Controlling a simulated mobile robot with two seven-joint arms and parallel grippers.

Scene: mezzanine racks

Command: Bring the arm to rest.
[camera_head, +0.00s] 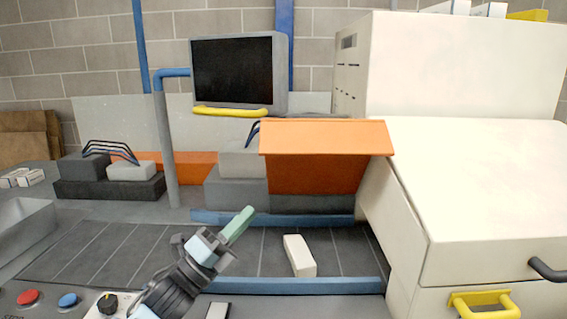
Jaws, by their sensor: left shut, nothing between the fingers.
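My left gripper (237,225) comes in from the bottom left, with pale green fingertips that are closed together and hold nothing. It hangs over the dark slatted conveyor (110,252), pointing up and to the right. A white block (299,256) lies on the conveyor to the right of the fingertips, apart from them. My right gripper is not in view.
A large white machine (470,190) with a yellow handle (484,304) fills the right side. An orange hood (325,140) overhangs the conveyor. A monitor (236,70) on a blue-grey post stands behind. Red (28,297) and blue (68,300) buttons sit at front left.

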